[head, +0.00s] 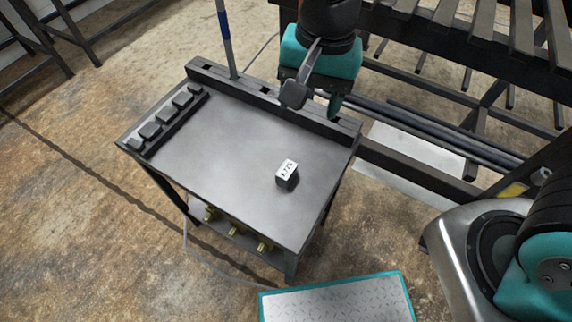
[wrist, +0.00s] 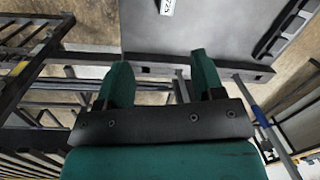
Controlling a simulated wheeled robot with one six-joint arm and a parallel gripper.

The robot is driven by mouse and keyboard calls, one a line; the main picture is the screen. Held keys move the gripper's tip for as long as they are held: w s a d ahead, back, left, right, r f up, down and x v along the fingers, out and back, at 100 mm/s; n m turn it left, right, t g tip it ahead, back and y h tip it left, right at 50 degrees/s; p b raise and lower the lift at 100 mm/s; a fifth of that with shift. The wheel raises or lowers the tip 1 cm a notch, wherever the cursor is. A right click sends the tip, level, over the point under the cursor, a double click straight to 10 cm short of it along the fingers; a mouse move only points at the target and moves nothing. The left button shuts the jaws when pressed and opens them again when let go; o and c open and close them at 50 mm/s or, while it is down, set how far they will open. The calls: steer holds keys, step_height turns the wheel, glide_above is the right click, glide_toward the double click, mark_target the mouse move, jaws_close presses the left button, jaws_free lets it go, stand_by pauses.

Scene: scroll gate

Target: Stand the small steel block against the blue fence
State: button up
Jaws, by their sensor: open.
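A small dark block with a white labelled top (head: 287,170) stands alone on the grey table top (head: 215,150), right of its middle. In the wrist view the block (wrist: 167,6) shows at the top edge, partly cut off. A raised dark rail (head: 250,88) runs along the table's far edge; it looks dark grey, and I see no clearly blue fence. My gripper (head: 313,103) is open and empty near the right part of this rail, apart from the block. Its two fingers stand wide apart in the wrist view (wrist: 161,65).
Several dark blocks sit in a row on a strip (head: 172,118) along the table's left edge. A pole with a blue band (head: 224,28) rises behind the rail. Brass fittings (head: 233,230) show below the front edge. The table's middle is clear. A dark rack (head: 430,55) stands behind.

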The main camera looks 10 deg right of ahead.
step_height(320, 180, down, 3)
steer(key=w+a+m+h, duration=0.1)
steer(key=w+a+m, duration=0.1)
steer(key=a+m, duration=0.15)
glide_above(286, 169)
steer(key=f, duration=1.1)
steer(key=shift+w+d+f+b, duration=0.1)
steer(key=shift+w+f+b, duration=0.1)
steer(key=shift+f+b, duration=0.15)
steer(key=f, duration=0.6)
steer(key=shift+s+f, duration=0.15)
steer(key=shift+s, duration=0.05)
jaws_close()
